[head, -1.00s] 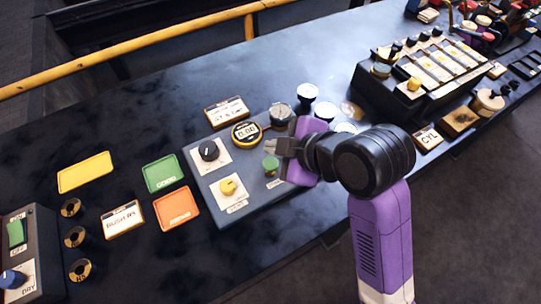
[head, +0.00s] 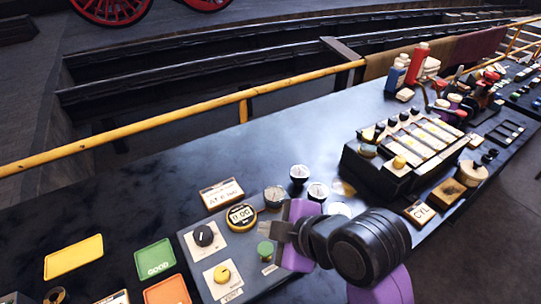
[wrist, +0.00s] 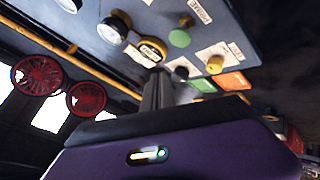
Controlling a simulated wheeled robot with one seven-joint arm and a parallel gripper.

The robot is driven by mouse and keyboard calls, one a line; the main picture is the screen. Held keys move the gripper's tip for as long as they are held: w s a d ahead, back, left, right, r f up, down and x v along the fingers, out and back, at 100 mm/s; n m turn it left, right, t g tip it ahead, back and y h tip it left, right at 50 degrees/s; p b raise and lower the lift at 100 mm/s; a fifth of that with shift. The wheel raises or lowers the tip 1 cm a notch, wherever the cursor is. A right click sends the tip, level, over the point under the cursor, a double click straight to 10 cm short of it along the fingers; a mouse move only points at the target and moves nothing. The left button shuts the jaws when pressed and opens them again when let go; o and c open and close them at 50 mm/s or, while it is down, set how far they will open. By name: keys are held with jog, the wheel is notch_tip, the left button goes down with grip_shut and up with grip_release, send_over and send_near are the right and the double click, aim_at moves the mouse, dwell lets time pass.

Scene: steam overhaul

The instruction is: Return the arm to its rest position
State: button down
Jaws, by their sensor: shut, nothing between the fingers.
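My gripper (head: 284,231) is purple and black and is held over the right part of the grey control panel (head: 190,241) in the head view. Its fingers are closed together with nothing between them. The green button (head: 265,250) on the panel shows just left of the fingers. In the wrist view the closed fingers (wrist: 158,90) stand upright in the middle, with the panel and the green knob (wrist: 180,38) beyond them. I cannot tell how high the gripper is above the panel.
A block with several switches (head: 405,155) stands to the right of my arm. Yellow (head: 73,257), green (head: 154,259) and orange (head: 167,291) trays lie at the left. A yellow rail (head: 150,122) runs along the bench's far edge. The bench between rail and panel is mostly clear.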

jog(key=w+d+r+m+t+y, duration=0.1)
jog(key=w+r+m+t, duration=0.45)
jog(key=r, duration=0.25)
jog(key=s+d+f+m+t+h, duration=0.1)
jog(key=s+d+m+t+h, duration=0.2)
jog(key=s+d+m+t, duration=0.45)
jog(key=s+d+f+m+g+h, duration=0.1)
jog(key=s+d+f, duration=0.2)
jog(key=s, duration=0.6)
jog(key=s+d+f+m+g+h, duration=0.2)
jog(key=s+d, duration=0.4)
jog(key=s, duration=0.4)
jog(key=s+d+f+m+g+h, duration=0.1)
jog(key=s+d+f, duration=0.3)
jog(key=s, duration=0.6)
jog(key=shift+d+f+m+g+h, duration=0.15)
jog(key=shift+f+m+g+h, duration=0.15)
jog(key=shift+f+m, duration=0.3)
jog(key=shift+w+r, duration=0.1)
